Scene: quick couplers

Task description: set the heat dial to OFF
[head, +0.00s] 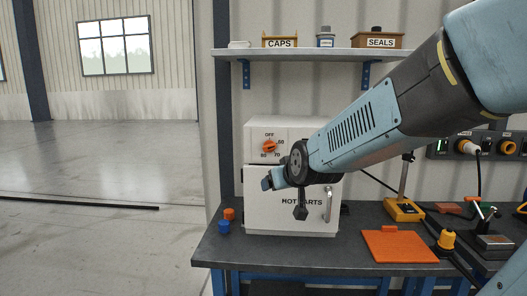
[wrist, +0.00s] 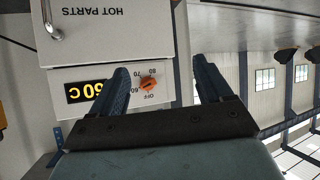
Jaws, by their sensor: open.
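The heat dial (head: 269,146) is a small orange knob on the upper panel of a white HOT PARTS cabinet (head: 257,215). Marks OFF, 60, 70 and 80 stand around it, with OFF at the top. In the wrist view the dial (wrist: 148,85) appears upside down, beside a lit display (wrist: 86,92) that reads 60 C. Its exact pointer direction is too small to tell. My gripper (head: 283,197) is in front of the cabinet, below the dial in the head view. In the wrist view its open fingers (wrist: 160,64) appear on either side of the dial, with nothing between them.
The cabinet door has a handle (head: 328,204) at its right. Orange and blue couplers (head: 226,220) stand left of the cabinet on the dark bench (head: 320,252). An orange mat (head: 398,247) and a yellow device (head: 404,210) lie to the right. A shelf (head: 310,54) hangs above.

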